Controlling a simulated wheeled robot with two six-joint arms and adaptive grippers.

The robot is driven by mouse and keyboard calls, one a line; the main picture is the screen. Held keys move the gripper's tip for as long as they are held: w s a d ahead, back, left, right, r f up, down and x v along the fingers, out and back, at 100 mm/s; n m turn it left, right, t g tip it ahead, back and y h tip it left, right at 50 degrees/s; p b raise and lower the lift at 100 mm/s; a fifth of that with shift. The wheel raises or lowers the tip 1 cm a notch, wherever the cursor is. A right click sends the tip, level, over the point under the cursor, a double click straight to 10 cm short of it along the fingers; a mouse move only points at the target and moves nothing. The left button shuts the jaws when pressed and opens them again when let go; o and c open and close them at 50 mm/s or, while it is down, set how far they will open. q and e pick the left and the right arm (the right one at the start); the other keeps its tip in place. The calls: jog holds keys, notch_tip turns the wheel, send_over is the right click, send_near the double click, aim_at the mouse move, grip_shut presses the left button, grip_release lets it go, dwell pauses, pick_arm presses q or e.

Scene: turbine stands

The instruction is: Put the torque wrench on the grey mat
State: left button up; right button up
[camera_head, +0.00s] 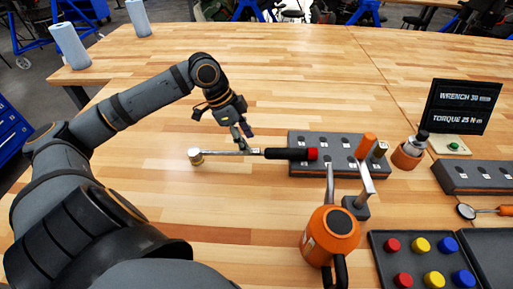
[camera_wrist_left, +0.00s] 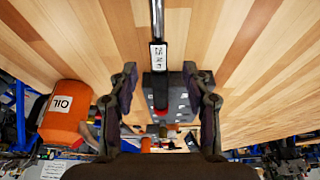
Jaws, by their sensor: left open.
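The torque wrench (camera_head: 273,153) lies on the wooden table with its round metal head at the left. Its black handle points right, and its red end is at the grey socket block. In the left wrist view the wrench's shaft and label (camera_wrist_left: 158,55) run down the middle. My left gripper (camera_head: 243,137) is open just above the shaft, near the label; in its wrist view its fingers (camera_wrist_left: 160,100) stand apart on either side of the wrench line. I cannot tell whether they touch it. A dark grey flat panel (camera_head: 492,255) at the lower right may be the mat. My right gripper is not in view.
The socket block (camera_head: 325,140) stands right of the wrench. An orange oil can (camera_head: 330,237) stands in front of it, also in the wrist view (camera_wrist_left: 66,122). A tray with coloured pieces (camera_head: 433,247) and a sign (camera_head: 460,105) are at the right.

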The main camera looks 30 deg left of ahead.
aim_at(257, 151)
pick_arm(q)
jog(key=shift+d+p+x, duration=0.15)
jog(key=shift+x, duration=1.35)
jog(key=shift+d+p+x, duration=0.15)
jog(key=shift+d+x, duration=0.05)
jog(key=shift+x, duration=1.3)
jog(key=shift+w+r, duration=0.1)
jog(key=shift+r, duration=0.05)
grip_shut()
